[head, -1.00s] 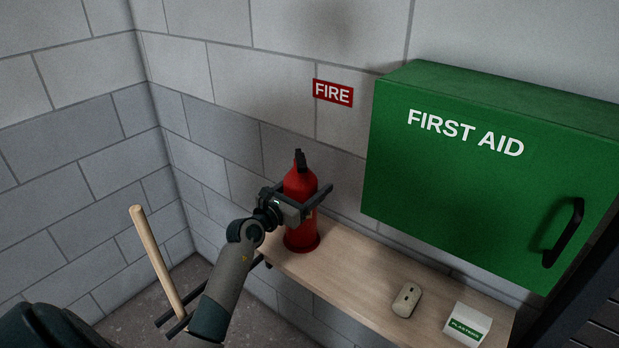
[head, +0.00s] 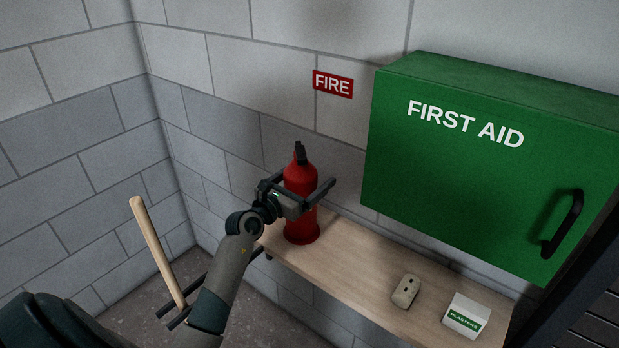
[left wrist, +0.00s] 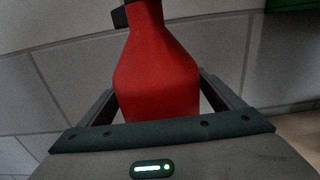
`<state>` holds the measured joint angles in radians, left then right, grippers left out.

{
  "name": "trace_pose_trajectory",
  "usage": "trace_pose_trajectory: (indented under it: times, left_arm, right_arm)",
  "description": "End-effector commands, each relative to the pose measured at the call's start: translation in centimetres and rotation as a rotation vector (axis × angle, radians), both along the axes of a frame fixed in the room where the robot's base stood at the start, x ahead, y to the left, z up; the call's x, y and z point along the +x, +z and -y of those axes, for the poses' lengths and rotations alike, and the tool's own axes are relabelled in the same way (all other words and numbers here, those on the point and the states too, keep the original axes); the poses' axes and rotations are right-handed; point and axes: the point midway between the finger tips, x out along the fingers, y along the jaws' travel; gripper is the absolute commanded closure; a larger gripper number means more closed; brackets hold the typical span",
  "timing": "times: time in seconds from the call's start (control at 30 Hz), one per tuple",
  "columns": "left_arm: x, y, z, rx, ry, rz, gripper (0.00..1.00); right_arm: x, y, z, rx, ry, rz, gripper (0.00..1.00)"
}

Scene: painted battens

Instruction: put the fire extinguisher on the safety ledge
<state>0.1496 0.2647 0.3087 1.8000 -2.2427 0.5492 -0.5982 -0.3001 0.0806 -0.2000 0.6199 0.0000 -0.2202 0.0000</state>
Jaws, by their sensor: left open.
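The red fire extinguisher (head: 301,222) stands upright on the left end of the wooden ledge (head: 345,268) in the head view, under the FIRE sign. My left gripper (head: 326,189) is around its body, with one finger on either side, and its jaws are open. In the left wrist view the extinguisher (left wrist: 155,75) rises between the two fingers, its dark top cut off by the frame edge. Its base appears to rest on the ledge. My right gripper is not in view.
A green first aid cabinet (head: 470,190) hangs over the ledge at the right. A beige socket-like block (head: 406,291) and a white plasters box (head: 466,316) lie on the ledge's right part. A wooden handle (head: 158,250) leans at the lower left. The ledge's middle is clear.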

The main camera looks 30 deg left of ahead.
Motion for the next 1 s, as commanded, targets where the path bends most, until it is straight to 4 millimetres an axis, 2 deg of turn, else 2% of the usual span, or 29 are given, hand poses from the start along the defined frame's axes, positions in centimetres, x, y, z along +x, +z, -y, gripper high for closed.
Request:
trace_pose_trajectory:
  times: [0.17, 0.63, 0.8, 1.0]
  left_arm:
    - [-2.0, -0.3, -0.1, 0.0, 0.0, 0.0, 0.12]
    - [-9.8, -0.3, -0.7, 0.001, 0.0, -0.002, 0.12]
    - [-11.3, -0.2, -0.8, 0.001, 0.0, -0.001, 0.12]
    - [-11.7, 0.0, -0.9, 0.0, 0.0, 0.0, 0.12]
  right_arm:
    - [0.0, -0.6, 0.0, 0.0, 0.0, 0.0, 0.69]
    - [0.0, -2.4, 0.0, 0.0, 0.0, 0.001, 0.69]
    - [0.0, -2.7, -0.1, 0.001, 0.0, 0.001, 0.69]
    - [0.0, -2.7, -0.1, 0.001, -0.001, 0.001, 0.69]
